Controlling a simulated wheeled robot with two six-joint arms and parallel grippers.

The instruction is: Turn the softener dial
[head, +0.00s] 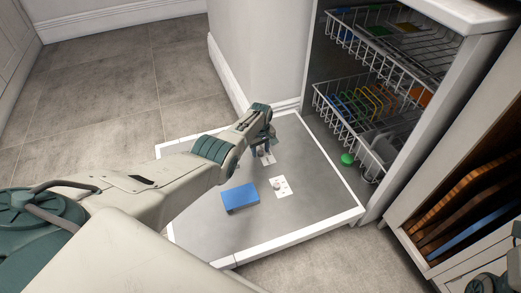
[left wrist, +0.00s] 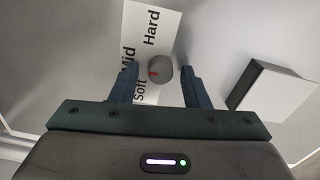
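The softener dial (left wrist: 159,70) is a small round grey knob with a red mark, seen in the left wrist view. It sits on a white label (left wrist: 150,30) reading Hard, Mid and Soft, and the red mark faces the Mid and Soft side. My left gripper (left wrist: 158,66) is open, one finger on each side of the dial; I cannot tell whether they touch it. In the head view my left gripper (head: 262,148) points down over the open dishwasher door (head: 205,225) and hides most of the dial.
A blue block (head: 240,198) and a second white plate with a small knob (head: 281,187) are on the door nearby. A green round thing (head: 347,159) is at the lower rack (head: 345,120). The upper rack (head: 390,40) holds colourful items.

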